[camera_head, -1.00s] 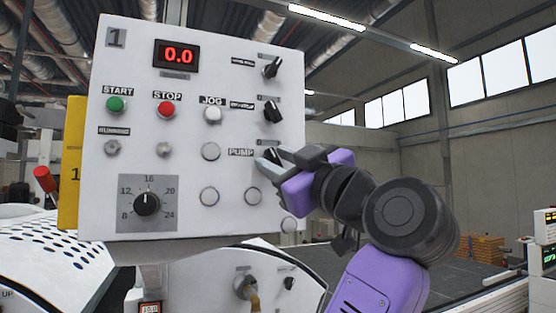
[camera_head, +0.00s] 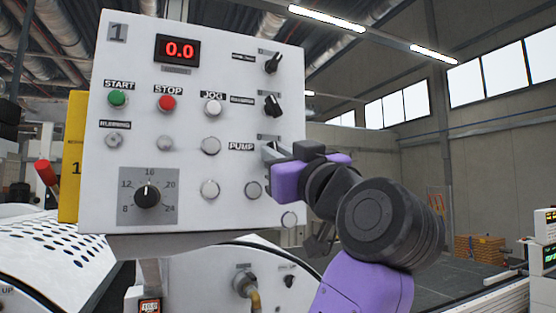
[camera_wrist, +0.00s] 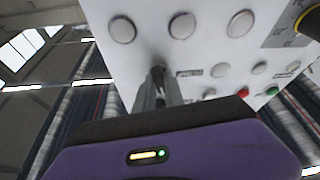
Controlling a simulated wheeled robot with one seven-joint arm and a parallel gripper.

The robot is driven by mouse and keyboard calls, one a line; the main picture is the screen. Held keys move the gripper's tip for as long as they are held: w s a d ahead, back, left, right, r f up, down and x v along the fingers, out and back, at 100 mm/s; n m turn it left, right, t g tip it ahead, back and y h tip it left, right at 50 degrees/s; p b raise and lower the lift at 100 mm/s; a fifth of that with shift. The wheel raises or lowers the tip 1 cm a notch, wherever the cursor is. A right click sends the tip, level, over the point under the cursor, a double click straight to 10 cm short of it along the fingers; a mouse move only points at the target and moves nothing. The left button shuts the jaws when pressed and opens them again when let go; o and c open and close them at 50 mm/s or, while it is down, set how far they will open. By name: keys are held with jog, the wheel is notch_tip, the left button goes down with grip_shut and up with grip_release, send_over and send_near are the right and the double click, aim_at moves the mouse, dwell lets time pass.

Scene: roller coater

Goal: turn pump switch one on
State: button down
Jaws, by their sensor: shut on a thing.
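The white control panel (camera_head: 130,60) numbered 1 carries a "PUMP" label (camera_head: 241,146) at its right side. The pump switch sits just right of this label and is mostly hidden by my gripper (camera_head: 272,152). My gripper is shut on the pump switch, reaching in from the right. In the wrist view the two grey fingertips (camera_wrist: 158,85) are close together against the panel face, around the small dark knob (camera_wrist: 157,72). The knob's exact angle is hard to tell.
A green start button (camera_head: 117,98), red stop button (camera_head: 166,103) and dial (camera_head: 147,196) are further left.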

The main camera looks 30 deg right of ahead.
jog(key=shift+a+m+g+h, duration=0.1)
jog(key=shift+m+g+h, duration=0.2)
jog(key=shift+m+h, duration=1.15)
jog(key=shift+a+m+g+h, duration=0.1)
jog(key=shift+m+g+h, duration=0.3)
jog(key=shift+m, duration=2)
jog(key=shift+m+g+h, duration=0.2)
jog(key=shift+m+h, duration=0.85)
jog(key=shift+m, duration=1.3)
jog(key=c, duration=1.4)
grip_release()
jog(key=shift+c, duration=0.2)
jog(key=shift+s, duration=0.1)
